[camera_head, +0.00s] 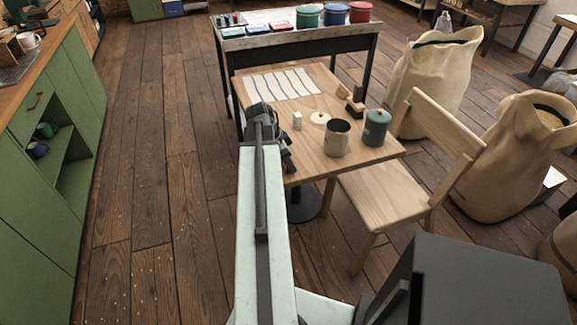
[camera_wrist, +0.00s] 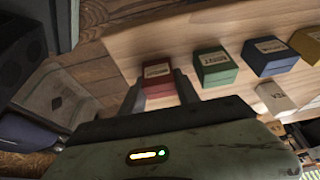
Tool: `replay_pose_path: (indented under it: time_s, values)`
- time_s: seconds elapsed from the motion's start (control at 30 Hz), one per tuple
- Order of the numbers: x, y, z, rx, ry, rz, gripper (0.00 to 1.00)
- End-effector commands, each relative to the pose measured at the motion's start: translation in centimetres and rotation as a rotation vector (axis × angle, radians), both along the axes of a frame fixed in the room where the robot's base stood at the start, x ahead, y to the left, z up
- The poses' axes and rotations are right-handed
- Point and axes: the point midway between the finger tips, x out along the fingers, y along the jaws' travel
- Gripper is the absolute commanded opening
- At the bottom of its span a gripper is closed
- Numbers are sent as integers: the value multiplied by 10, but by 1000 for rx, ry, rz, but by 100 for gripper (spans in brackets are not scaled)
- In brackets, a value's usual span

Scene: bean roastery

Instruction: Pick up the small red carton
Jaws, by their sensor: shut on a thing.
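The small red carton (camera_wrist: 158,72) has a pale label and is in the upper middle of the wrist view. My gripper (camera_wrist: 159,84) is shut on it, with one dark finger on each side. I cannot tell whether the carton rests on the wooden table (camera_wrist: 125,45) or is slightly above it. In the head view my gripper (camera_head: 264,122) is at the left edge of the table (camera_head: 305,150), and my arm hides the red carton.
To the right of the red carton are a green carton (camera_wrist: 213,70), a blue carton (camera_wrist: 268,62), a yellow carton (camera_wrist: 308,44) and a white carton (camera_wrist: 275,98). A chair (camera_head: 385,195) stands close by.

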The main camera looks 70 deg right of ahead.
Motion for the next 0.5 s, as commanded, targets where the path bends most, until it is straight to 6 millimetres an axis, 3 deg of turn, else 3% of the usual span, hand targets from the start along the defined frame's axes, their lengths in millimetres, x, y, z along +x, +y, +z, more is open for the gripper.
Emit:
replay_pose_path:
  time_s: [0.27,0.5]
  values:
    - [0,0,10,0,0,-1,0]
    - [-1,0,54,0,0,-1,0]
